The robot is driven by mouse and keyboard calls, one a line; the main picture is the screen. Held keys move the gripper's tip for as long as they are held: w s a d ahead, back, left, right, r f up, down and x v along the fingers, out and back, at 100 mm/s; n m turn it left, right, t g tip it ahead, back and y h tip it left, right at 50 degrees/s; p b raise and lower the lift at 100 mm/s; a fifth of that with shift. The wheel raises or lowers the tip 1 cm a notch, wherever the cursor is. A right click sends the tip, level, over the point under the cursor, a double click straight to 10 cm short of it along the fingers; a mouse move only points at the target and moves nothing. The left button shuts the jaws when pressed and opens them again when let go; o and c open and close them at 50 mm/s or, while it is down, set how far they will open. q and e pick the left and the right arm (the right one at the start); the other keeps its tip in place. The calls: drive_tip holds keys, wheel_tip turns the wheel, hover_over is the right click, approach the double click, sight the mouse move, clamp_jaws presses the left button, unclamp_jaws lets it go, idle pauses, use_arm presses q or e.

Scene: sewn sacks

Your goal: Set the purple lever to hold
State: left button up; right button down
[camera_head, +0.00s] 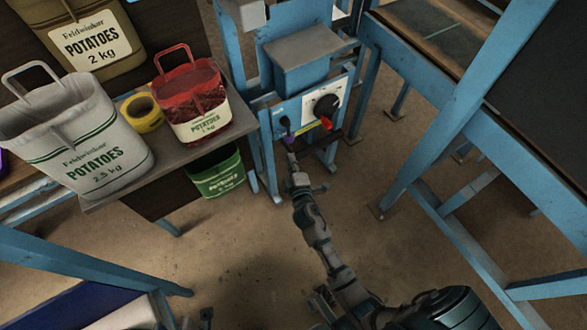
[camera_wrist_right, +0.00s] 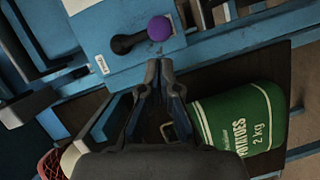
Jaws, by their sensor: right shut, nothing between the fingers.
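The purple lever (camera_head: 285,122) is on the blue machine's front panel, left of a black dial. In the right wrist view its round purple knob (camera_wrist_right: 159,28) sits at the right end of a short dark arm. My right gripper (camera_head: 291,158) reaches up to the panel from below. In the wrist view the right gripper (camera_wrist_right: 159,66) is shut and empty, its fingertips just below the knob. My left gripper is not in view.
A black dial with a red tip (camera_head: 326,106) is right of the lever. A table left of the machine holds a white potato sack (camera_head: 85,140), yellow tape (camera_head: 143,112) and a red sack (camera_head: 190,90). A green sack (camera_head: 216,175) is beneath. Blue frames stand at right.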

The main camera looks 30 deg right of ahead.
drive_tip(key=v, duration=0.6)
idle(0.4)
